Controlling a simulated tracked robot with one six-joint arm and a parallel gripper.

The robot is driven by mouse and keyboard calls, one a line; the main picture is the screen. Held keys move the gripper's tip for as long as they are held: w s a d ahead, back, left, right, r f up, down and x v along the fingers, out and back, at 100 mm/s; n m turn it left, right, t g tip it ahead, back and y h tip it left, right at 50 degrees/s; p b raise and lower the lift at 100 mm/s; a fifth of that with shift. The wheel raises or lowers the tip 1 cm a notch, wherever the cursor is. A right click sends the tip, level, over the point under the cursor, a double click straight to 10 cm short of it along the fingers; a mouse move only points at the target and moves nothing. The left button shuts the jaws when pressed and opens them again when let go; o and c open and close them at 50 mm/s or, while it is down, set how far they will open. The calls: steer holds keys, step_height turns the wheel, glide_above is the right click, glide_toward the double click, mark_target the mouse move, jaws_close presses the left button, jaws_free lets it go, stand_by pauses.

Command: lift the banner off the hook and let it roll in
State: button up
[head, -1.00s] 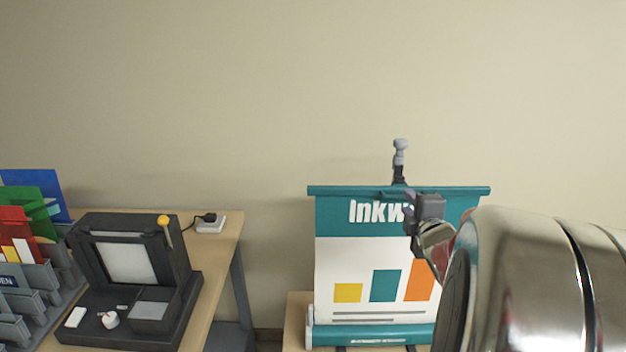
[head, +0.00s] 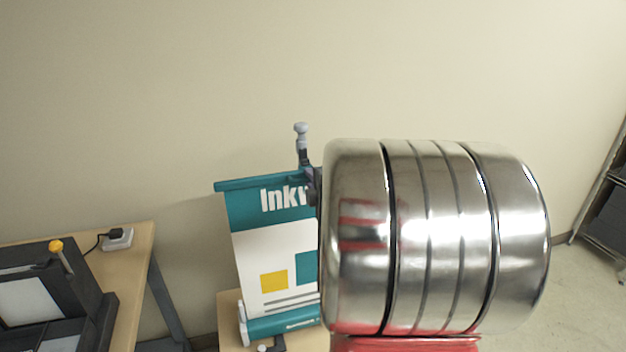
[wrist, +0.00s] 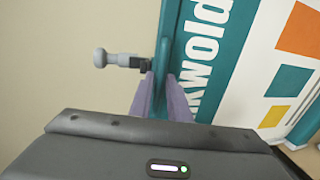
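The banner (head: 246,243) hangs drawn up from its teal base (head: 278,326), with its teal top bar (head: 240,183) at the hook on a grey-tipped pole (head: 301,143). My metal arm hides its right part in the head view. In the wrist view, the two purple fingers of my gripper (wrist: 160,92) lie on either side of the teal top bar (wrist: 163,50), close against it, and appear shut on it. The pole's grey knob (wrist: 100,57) and dark hook (wrist: 137,62) are just left of the fingertips. The bar still looks at hook height; the exact contact is hidden.
A wooden table (head: 140,262) at left carries a black machine (head: 90,300) and a white socket box (head: 118,238). The banner base stands on a lower wooden surface (head: 230,303). A shelf rack (head: 606,210) is at far right. The wall behind is bare.

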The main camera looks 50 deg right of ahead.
jaws_close()
steer(key=shift+f, duration=0.1)
